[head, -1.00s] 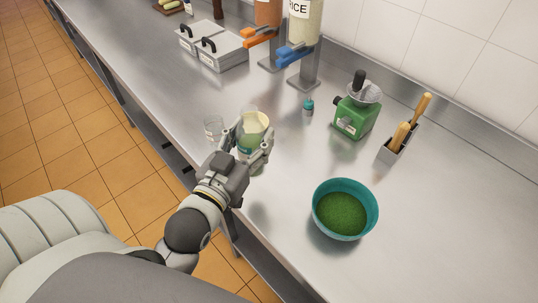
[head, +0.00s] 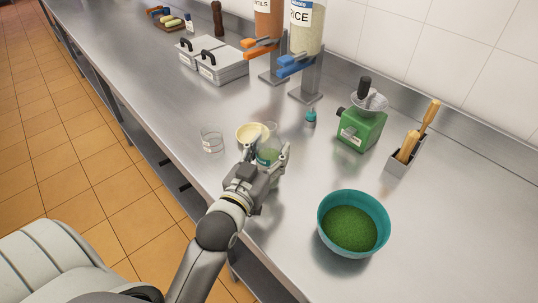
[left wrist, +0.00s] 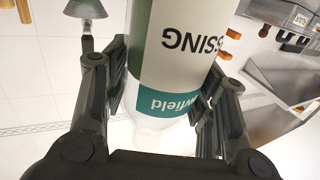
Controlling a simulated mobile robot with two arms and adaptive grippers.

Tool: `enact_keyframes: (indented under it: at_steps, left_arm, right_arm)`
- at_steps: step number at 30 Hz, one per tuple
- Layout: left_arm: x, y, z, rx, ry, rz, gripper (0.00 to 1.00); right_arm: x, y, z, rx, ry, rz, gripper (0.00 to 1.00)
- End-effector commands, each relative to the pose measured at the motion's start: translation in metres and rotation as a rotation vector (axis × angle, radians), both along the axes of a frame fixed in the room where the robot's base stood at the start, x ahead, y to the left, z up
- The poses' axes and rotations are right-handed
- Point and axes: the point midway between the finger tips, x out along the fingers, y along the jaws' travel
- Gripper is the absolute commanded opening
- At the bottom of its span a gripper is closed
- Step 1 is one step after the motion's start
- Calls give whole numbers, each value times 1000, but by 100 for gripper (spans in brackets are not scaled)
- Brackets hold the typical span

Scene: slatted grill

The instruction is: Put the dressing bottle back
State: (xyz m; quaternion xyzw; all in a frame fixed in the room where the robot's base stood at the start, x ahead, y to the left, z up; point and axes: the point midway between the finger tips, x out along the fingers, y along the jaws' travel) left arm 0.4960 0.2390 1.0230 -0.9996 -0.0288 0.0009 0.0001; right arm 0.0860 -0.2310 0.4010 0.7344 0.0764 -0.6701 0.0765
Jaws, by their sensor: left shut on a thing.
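The dressing bottle (head: 268,157) is clear with green contents and a label. In the left wrist view, the bottle (left wrist: 175,60) shows a white, green and teal label whose lettering appears upside down. My left gripper (head: 268,154) is shut on the bottle, one finger on each side. In the head view it is over the counter, just right of a small cream bowl (head: 249,132). I cannot tell whether the bottle's base touches the counter. The fingers partly hide the bottle. My right gripper is not in view.
A glass (head: 212,140) stands left of the bowl. A small teal-capped item (head: 311,119), a green grinder-like device (head: 361,127) and a utensil holder (head: 402,160) stand behind. A teal bowl of green stuff (head: 353,224) is at right. Steel counter (head: 440,225) is clear further right.

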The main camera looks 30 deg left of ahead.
Motion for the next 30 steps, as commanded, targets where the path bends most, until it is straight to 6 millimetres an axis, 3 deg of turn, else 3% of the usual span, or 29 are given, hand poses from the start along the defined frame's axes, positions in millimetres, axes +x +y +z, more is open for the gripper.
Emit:
enact_keyframes:
  at_steps: [3, 15, 16, 20, 30]
  left_arm:
    - [0, 0, -10, 0, -3, 0, 16]
    - [0, 0, -15, 0, -5, 0, 16]
    - [0, 0, -16, 0, -2, 0, 55]
    - [0, 0, -16, 0, -2, 0, 71]
    - [0, 0, -15, 0, -2, 0, 74]
  right_arm:
    - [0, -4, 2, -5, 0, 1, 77]
    - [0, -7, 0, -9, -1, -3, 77]
    - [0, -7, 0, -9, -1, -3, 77]
    - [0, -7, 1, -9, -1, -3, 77]
    - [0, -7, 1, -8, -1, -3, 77]
